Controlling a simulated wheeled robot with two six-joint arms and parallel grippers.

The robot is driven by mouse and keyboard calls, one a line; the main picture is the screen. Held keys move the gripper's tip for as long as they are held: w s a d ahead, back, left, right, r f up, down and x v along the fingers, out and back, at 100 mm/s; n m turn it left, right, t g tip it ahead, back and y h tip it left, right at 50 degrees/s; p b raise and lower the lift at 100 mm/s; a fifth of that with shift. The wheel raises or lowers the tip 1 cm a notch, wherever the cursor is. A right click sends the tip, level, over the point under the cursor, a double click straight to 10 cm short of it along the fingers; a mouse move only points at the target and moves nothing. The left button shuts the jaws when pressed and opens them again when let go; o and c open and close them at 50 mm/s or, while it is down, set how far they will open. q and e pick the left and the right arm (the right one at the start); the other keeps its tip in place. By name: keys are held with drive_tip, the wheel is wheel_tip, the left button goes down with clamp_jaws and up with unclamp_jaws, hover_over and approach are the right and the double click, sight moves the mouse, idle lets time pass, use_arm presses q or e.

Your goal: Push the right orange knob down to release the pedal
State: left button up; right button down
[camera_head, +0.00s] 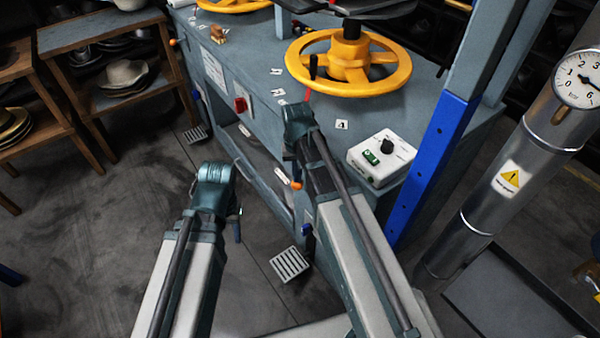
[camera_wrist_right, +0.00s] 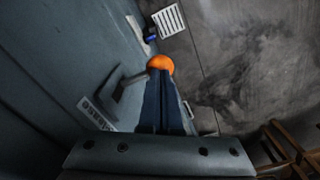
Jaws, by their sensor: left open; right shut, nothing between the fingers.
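The right orange knob (camera_head: 296,185) is on the front of the blue-grey press, low beside my right forearm. In the right wrist view, the orange knob (camera_wrist_right: 160,63) is right at the tips of my right gripper (camera_wrist_right: 160,78), which is shut and empty. Whether they touch is hard to tell. In the head view the right fingers are mostly hidden by my arm. The right pedal (camera_head: 290,265) is a slotted grey plate near the floor; it also shows in the right wrist view (camera_wrist_right: 168,22). My left gripper (camera_head: 238,226) points down, open, in front of the press, away from the knob.
Another orange knob (camera_head: 173,42) and pedal (camera_head: 195,134) are further left on the press. A yellow handwheel (camera_head: 348,62) and a white control box (camera_head: 382,158) sit on top. A blue post (camera_head: 433,165) stands at right. Wooden shelves with hats (camera_head: 122,75) are left. Floor is open between.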

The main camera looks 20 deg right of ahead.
wheel_tip(320, 180, up, 8)
drive_tip(key=p, duration=0.7)
drive_tip(key=shift+p, duration=0.3)
drive_tip(key=shift+f, duration=0.1)
drive_tip(key=s+a+r+n+h+p, duration=0.1)
drive_tip(key=s+a+r+n+p, duration=0.4)
drive_tip(key=s, duration=0.9)
drive_tip(key=a+r+p, duration=0.3)
drive_tip(key=a, duration=0.2)
drive_tip(key=shift+s+a+r+n, duration=0.15)
drive_tip(key=shift+s+a+n, duration=0.1)
drive_tip(key=shift+n, duration=0.15)
